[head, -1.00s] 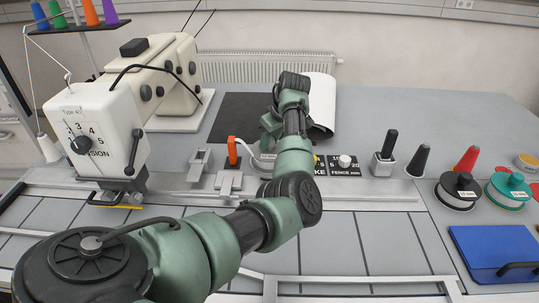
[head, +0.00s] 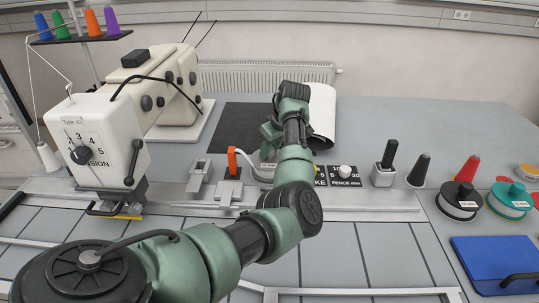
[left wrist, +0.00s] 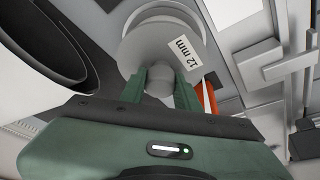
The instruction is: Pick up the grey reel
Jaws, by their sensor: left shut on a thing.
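The grey reel (head: 262,174) stands behind the front rail in the head view, partly hidden by my left arm. In the left wrist view the grey reel (left wrist: 160,38) shows its round flanges, its central knob and a "12 mm" label. My left gripper (head: 268,143) is over the reel; in the left wrist view its green fingers (left wrist: 160,80) are shut on the knob, one on each side. I cannot tell whether the reel touches the surface under it. My right gripper is not in view.
An orange-ended part (head: 232,160) stands just left of the reel. The sewing machine (head: 98,140) is further left. A black reel (head: 459,200), a teal reel (head: 509,198) and a blue box (head: 495,262) are at right. The back right of the table (head: 430,115) is clear.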

